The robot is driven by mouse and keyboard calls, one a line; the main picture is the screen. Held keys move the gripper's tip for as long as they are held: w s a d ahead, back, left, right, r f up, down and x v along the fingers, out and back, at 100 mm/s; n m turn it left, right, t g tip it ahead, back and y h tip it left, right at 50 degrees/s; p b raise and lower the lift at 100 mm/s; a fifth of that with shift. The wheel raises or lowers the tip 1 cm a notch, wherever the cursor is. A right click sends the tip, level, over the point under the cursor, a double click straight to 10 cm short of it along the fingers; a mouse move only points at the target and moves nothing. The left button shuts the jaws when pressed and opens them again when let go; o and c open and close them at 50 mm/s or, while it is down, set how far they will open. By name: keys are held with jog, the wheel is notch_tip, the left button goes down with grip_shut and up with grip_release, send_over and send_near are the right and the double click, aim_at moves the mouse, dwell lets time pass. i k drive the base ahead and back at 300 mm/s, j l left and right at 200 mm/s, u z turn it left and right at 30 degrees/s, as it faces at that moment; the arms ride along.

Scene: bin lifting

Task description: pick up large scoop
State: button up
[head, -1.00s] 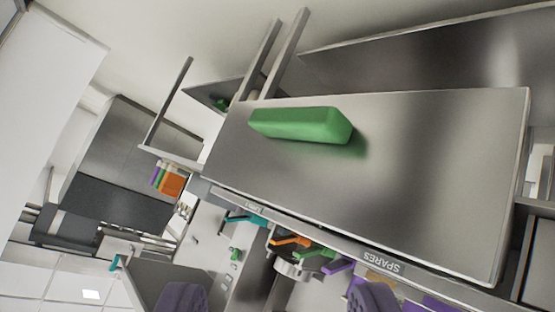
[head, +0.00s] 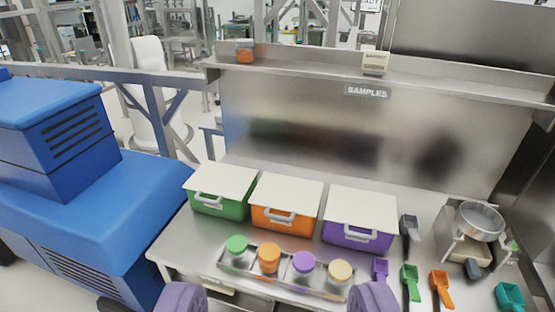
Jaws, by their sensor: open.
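Several scoops lie at the right of the steel bench: a grey metal one with a black handle (head: 410,230), a purple one (head: 380,268), a green one (head: 411,279), an orange one (head: 441,286) and a teal one (head: 510,296) cut off by the picture's edge. I cannot tell for sure which is the large scoop. My gripper (head: 277,300) shows as two purple fingertips at the bottom edge, wide apart with nothing between them. The fingers point toward the bench, and the right one is near the purple and green scoops in the picture.
Lidded green (head: 218,200), orange (head: 285,213) and purple (head: 350,235) bins stand along the back. A rack of capped jars (head: 290,278) is in front. A large blue machine (head: 80,190) is at left; a shelf (head: 380,72) runs above.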

aim_at(409, 223)
jog(key=k+l, duration=0.2)
jog(key=k, duration=0.3)
jog(key=k+l, duration=0.2)
jog(key=k, duration=0.35)
jog(key=i+l+u, duration=0.15)
jog(key=i+l, duration=1.55)
jog(key=l, duration=0.15)
jog(key=i+l, duration=0.2)
jog(key=i, duration=0.25)
jog(key=i+l, duration=0.2)
jog(key=i, duration=0.25)
jog(key=u, duration=0.05)
